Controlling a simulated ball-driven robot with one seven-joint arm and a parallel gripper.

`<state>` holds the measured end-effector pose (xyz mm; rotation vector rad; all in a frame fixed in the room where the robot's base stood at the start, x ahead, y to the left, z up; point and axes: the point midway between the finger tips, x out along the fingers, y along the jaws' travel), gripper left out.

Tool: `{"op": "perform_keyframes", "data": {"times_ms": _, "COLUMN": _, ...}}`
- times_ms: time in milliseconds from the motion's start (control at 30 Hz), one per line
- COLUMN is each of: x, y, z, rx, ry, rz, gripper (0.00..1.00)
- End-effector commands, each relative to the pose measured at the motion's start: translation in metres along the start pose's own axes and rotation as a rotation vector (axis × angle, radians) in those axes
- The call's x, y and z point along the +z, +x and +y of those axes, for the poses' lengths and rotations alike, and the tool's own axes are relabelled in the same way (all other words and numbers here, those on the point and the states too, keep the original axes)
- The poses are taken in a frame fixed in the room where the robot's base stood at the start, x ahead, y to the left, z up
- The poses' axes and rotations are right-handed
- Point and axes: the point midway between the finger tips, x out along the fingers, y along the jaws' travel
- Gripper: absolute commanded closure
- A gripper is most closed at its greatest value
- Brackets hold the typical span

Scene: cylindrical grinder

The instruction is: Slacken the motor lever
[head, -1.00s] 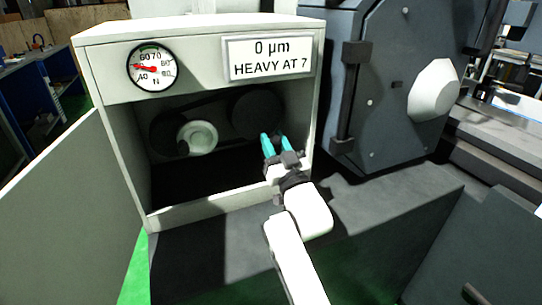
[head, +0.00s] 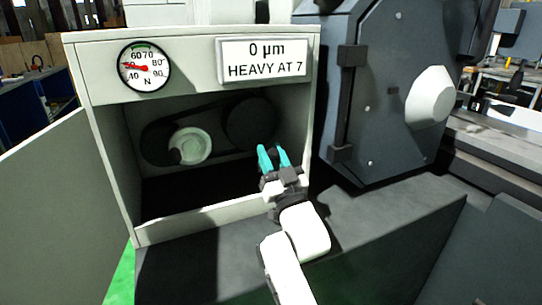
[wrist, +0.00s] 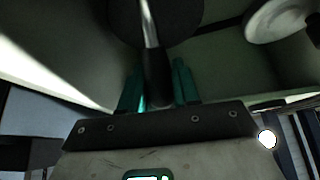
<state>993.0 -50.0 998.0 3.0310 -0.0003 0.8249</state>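The motor lever (wrist: 151,28) shows in the wrist view as a bright metal rod with a dark grip (wrist: 157,82). It reaches down from a large dark disc. My gripper (wrist: 160,85) has its teal fingers on either side of the grip, seemingly open; whether they touch it is unclear. In the head view my gripper (head: 273,157) is at the right side of the cabinet opening, with a dark piece between its fingertips. The lever's rod is hard to make out there. A belt runs between a dark pulley (head: 250,122) and a pale pulley (head: 192,146).
The cabinet (head: 88,62) carries a round gauge (head: 145,67) marked N and a sign (head: 264,61) reading "0 µm HEAVY AT 7". Its door (head: 60,200) stands open at left. A dark grinder housing (head: 395,95) stands close at right.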

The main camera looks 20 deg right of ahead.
Motion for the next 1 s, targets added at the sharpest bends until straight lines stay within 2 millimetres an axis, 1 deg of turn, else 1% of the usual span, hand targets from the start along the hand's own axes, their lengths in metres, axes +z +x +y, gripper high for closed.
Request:
{"op": "perform_keyframes", "data": {"times_ms": 33, "x": 0.001, "y": -0.001, "z": 0.000, "rx": 0.000, "ry": 0.000, "rz": -0.003, "gripper": 0.65}}
{"op": "perform_keyframes", "data": {"times_ms": 200, "x": 0.001, "y": 0.000, "z": 0.000, "rx": 0.000, "ry": 0.000, "rz": -0.002, "gripper": 0.49}}
{"op": "perform_keyframes", "data": {"times_ms": 433, "x": 0.000, "y": -0.001, "z": 0.000, "rx": 0.000, "ry": 0.000, "rz": -0.001, "gripper": 0.48}}
{"op": "perform_keyframes", "data": {"times_ms": 567, "x": 0.001, "y": -0.007, "z": 0.000, "rx": 0.000, "ry": 0.000, "rz": -0.002, "gripper": 0.48}}
{"op": "perform_keyframes", "data": {"times_ms": 667, "x": 0.002, "y": -0.020, "z": -0.001, "rx": -0.001, "ry": 0.001, "rz": -0.003, "gripper": 0.48}}
{"op": "perform_keyframes", "data": {"times_ms": 733, "x": 0.003, "y": -0.033, "z": -0.001, "rx": -0.002, "ry": 0.002, "rz": -0.004, "gripper": 0.48}}
{"op": "perform_keyframes", "data": {"times_ms": 1000, "x": -0.026, "y": -0.081, "z": -0.002, "rx": -0.003, "ry": 0.001, "rz": -0.002, "gripper": 0.48}}
